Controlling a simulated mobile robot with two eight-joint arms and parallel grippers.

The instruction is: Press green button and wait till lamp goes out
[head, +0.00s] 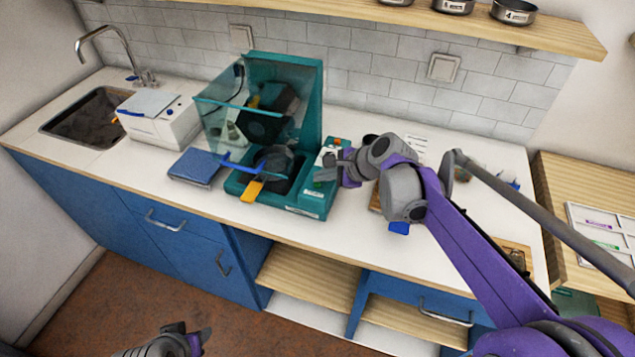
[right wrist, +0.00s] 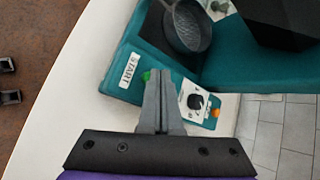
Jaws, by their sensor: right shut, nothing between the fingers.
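The teal machine (head: 310,110) stands on the counter with its clear hood (head: 222,105) raised and a dark pan (head: 275,165) in its base. In the right wrist view, the green button (right wrist: 147,76) shows at the left edge of my right gripper (right wrist: 159,73), beside the START label (right wrist: 130,70). The shut fingertips overlap part of the button; I cannot tell whether they touch it. A small orange spot (right wrist: 216,112), perhaps the lamp, is by a black dial (right wrist: 195,101); whether it is lit is unclear. My left gripper (head: 203,336) is low at the bottom, over the floor.
A blue box (head: 195,167) and a white appliance (head: 160,120) stand left of the machine, with the sink (head: 85,117) beyond. My right arm crosses over small items on the right counter. A shelf (head: 400,15) with several tins hangs above.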

